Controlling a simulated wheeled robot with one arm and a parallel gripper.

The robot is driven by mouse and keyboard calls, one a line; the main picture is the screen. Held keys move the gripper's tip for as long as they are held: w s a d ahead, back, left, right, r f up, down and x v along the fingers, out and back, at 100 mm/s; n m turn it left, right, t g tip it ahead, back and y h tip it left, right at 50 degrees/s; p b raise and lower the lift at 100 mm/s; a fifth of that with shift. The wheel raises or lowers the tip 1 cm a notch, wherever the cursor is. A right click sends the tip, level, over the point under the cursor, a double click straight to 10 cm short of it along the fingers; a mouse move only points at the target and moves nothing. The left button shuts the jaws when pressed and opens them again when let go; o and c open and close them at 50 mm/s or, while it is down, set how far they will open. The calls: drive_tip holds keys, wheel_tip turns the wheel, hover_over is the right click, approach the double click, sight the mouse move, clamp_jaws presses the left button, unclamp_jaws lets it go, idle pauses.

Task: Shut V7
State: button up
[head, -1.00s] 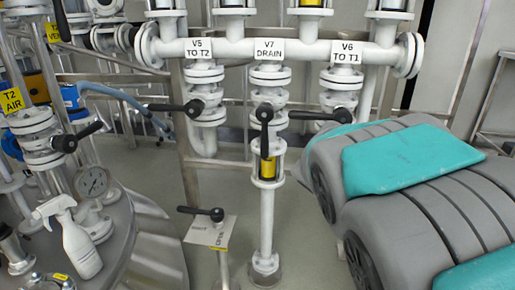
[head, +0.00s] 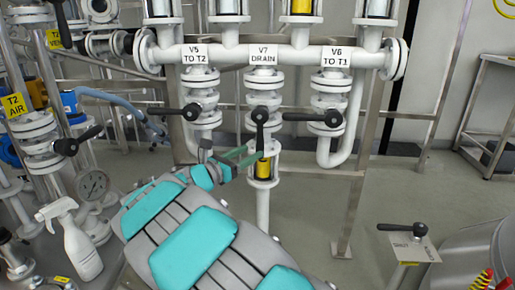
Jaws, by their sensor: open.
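The V7 DRAIN label (head: 263,55) hangs in the middle of the white pipe manifold. Below it, the black V7 lever (head: 261,134) points straight down, in line with its pipe. A sight glass with yellow in it (head: 263,169) sits just under the lever. My gripper (head: 246,157) is open, with green fingers, at the lower end of the lever and slightly left. Whether the fingers are around the lever or only beside it, I cannot tell. My teal-and-grey arm reaches up from the bottom and hides part of the floor and lower pipes.
The V5 lever (head: 170,111) and V6 lever (head: 308,117) lie crosswise, pointing left, either side of V7. The T2 AIR valve (head: 66,146), a gauge (head: 93,184) and a spray bottle (head: 77,242) stand left.

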sight(260, 147)
drive_tip(key=shift+x, duration=2.7)
drive_tip(key=shift+c, duration=0.3)
clamp_jaws()
